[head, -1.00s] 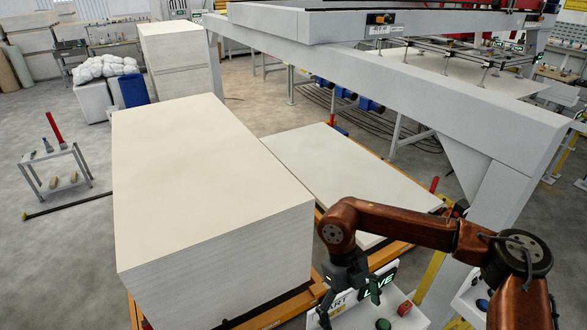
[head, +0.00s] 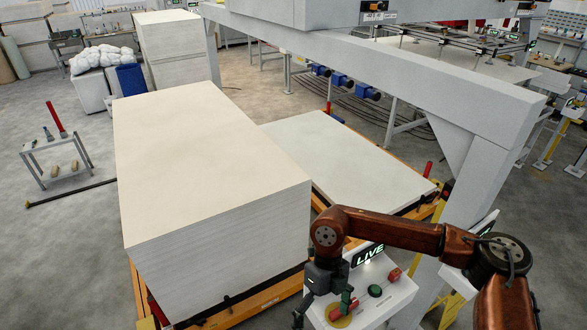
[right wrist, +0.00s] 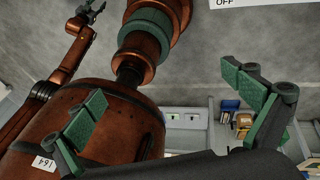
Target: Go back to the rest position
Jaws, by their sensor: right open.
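My right gripper (head: 322,309) is open and empty in the head view, pointing down at the near left side of a white control panel (head: 398,300). In the right wrist view its green-padded fingers (right wrist: 168,105) are spread wide with nothing between them. The panel has a lit LIVE sign (head: 369,255), a green button (head: 375,291), a red control (head: 393,275) and another red control on a yellow base (head: 339,319), close to the gripper. Whether the gripper touches the panel cannot be told. My left gripper (right wrist: 88,13) shows small in the right wrist view.
A tall stack of pale boards (head: 215,170) stands left of my right arm. A lower board stack (head: 345,165) lies behind it. A grey gantry beam (head: 400,80) and its post stand right. A small tool trolley (head: 57,150) is far left; grey floor surrounds it.

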